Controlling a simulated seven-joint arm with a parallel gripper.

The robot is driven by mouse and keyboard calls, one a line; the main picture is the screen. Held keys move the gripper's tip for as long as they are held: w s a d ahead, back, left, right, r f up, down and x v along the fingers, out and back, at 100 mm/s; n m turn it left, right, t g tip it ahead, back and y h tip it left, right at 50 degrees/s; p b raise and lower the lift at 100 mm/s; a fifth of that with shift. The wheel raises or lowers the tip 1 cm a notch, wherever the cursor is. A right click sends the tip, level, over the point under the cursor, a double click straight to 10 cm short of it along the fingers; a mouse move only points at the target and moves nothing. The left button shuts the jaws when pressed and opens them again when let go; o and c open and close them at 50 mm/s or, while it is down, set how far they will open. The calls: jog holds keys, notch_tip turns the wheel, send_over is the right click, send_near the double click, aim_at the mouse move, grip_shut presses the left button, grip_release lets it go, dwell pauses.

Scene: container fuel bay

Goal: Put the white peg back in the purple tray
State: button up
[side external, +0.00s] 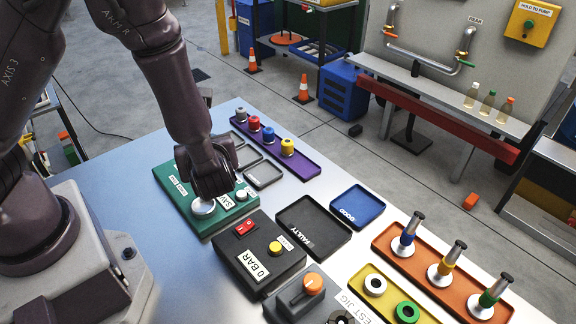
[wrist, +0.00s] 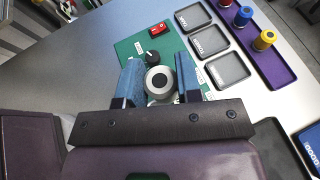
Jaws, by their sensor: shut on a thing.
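The white peg (wrist: 158,80) shows in the wrist view as a pale grey ring with a dark centre. My gripper (wrist: 157,82) is shut on it, one blue finger on each side. In the side view my gripper (side external: 207,192) is low over the green panel (side external: 170,205), above a silver disc (side external: 203,207), and hides the peg. I cannot tell whether the peg touches the disc. The purple tray (side external: 308,167) lies behind and to the right, with grey, red, blue and yellow pegs in a row. It also shows at the wrist view's upper right (wrist: 275,70).
Small grey trays (side external: 263,175) lie between the green panel and purple tray. A black FAULTY tray (side external: 313,227), a blue GOOD tray (side external: 357,206), a 0 BAR box (side external: 258,262) and an orange tray (side external: 440,280) with upright pegs stand right. The table's left is clear.

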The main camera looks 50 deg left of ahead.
jog(key=w+d+m+t+h, duration=0.3)
jog(key=w+m+t, duration=0.2)
jog(key=w, duration=0.5)
jog(key=w+f, duration=0.2)
jog(key=w, duration=0.2)
jog(key=w+f, duration=0.3)
jog(key=w, duration=0.1)
jog(key=w+f, duration=0.3)
jog(key=w, duration=0.1)
jog(key=shift+a+f, duration=0.15)
jog(key=shift+w+f, duration=0.45)
jog(key=shift+f, duration=1.55)
jog(key=shift+f, duration=0.1)
jog(key=o, duration=1)
